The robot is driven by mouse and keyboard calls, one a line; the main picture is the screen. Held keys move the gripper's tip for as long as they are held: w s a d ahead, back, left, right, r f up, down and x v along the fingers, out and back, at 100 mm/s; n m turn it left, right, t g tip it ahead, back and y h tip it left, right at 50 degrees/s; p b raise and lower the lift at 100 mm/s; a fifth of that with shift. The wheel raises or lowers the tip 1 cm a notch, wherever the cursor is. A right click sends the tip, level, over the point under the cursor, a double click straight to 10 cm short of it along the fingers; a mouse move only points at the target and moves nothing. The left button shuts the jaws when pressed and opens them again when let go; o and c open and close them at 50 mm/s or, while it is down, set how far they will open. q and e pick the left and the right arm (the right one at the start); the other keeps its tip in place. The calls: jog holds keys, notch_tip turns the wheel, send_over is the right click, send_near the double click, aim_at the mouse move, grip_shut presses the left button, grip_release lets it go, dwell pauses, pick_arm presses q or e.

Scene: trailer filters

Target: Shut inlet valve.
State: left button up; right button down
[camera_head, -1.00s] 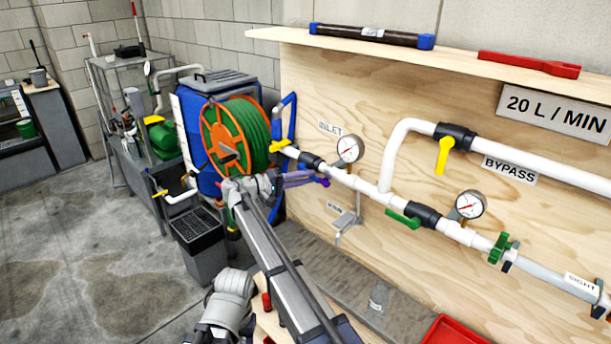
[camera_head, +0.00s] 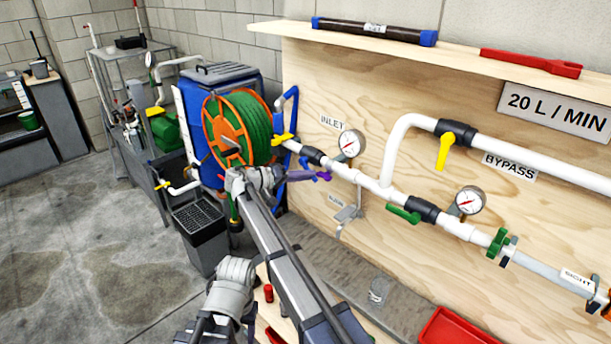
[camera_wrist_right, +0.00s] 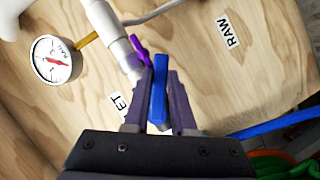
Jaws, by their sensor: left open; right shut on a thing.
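The inlet valve (camera_head: 312,156) is a black body on the white pipe, left of a round gauge and below the INLET label (camera_head: 332,122). A purple lever tip (camera_head: 322,176) shows just below the pipe. My right gripper (camera_head: 298,175) is beside it; in the right wrist view its two grey-purple fingers (camera_wrist_right: 158,95) are shut on a blue handle (camera_wrist_right: 158,88). A purple part (camera_wrist_right: 139,48) shows beyond the fingertips near the white pipe. The fingers hide much of the valve. My left gripper (camera_head: 195,334) is low at the bottom edge, mostly cut off, away from the pipes.
A yellow-handled valve (camera_head: 283,139) sits to the left, near the hose reel (camera_head: 236,128) and blue tank. The bypass valve (camera_head: 444,150) has a yellow lever; a green lever (camera_head: 403,214) is lower right. A red tray (camera_head: 455,329) is at the bottom. Floor at left is clear.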

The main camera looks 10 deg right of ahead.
jog(key=c, duration=0.7)
grip_release()
jog(key=shift+c, duration=0.2)
